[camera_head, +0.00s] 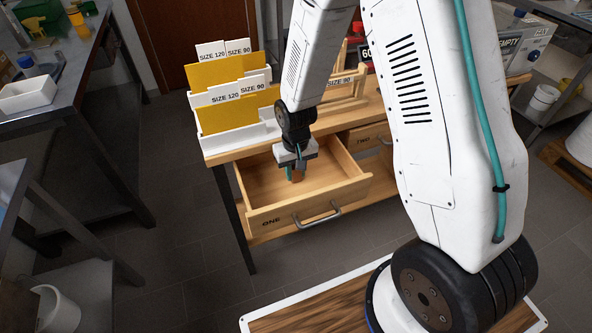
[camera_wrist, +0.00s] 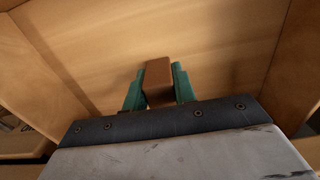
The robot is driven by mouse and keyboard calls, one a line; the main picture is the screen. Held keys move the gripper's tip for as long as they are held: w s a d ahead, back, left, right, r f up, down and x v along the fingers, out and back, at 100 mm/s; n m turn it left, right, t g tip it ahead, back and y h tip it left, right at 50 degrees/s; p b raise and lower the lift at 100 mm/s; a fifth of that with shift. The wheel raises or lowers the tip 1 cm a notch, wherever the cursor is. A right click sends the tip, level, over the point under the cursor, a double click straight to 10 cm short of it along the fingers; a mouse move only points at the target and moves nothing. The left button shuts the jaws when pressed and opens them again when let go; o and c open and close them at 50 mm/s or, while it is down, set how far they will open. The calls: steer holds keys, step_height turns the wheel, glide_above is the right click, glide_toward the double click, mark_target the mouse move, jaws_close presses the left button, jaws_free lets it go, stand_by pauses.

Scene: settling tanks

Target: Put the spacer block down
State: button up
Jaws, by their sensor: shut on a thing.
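The spacer block (camera_wrist: 158,80) is a small brown block. My gripper (camera_wrist: 158,88) is shut on it, with a teal finger on each side. In the head view my gripper (camera_head: 295,174) points down inside the open drawer marked ONE (camera_head: 350,186), and a small brown part of the block shows below the fingers. The drawer's pale wooden floor fills most of the wrist view. I cannot tell whether the block touches the floor.
The drawer's side walls stand around my gripper. A second drawer marked TWO (camera_head: 366,139) is to the right. Upright yellow sheets (camera_head: 215,73) in white holders labelled SIZE 120 and SIZE 90 stand on the bench top behind. The drawer floor around the block looks clear.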

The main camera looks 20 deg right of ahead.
steer(key=o, duration=1)
steer(key=shift+f, duration=0.1)
steer(key=shift+o, duration=0.2)
step_height(320, 180, up, 13)
steer(key=s+d+r, duration=0.3)
steer(key=s+r, duration=0.6)
steer(key=r, duration=0.4)
steer(key=s+d+r, duration=0.1)
steer(key=s+r, duration=0.2)
steer(key=s, duration=0.5)
steer(key=s+r+t, duration=0.1)
steer(key=s+r, duration=0.3)
steer(key=s, duration=0.4)
steer(key=shift+s+d+r, duration=0.2)
steer(key=shift+s+d, duration=0.15)
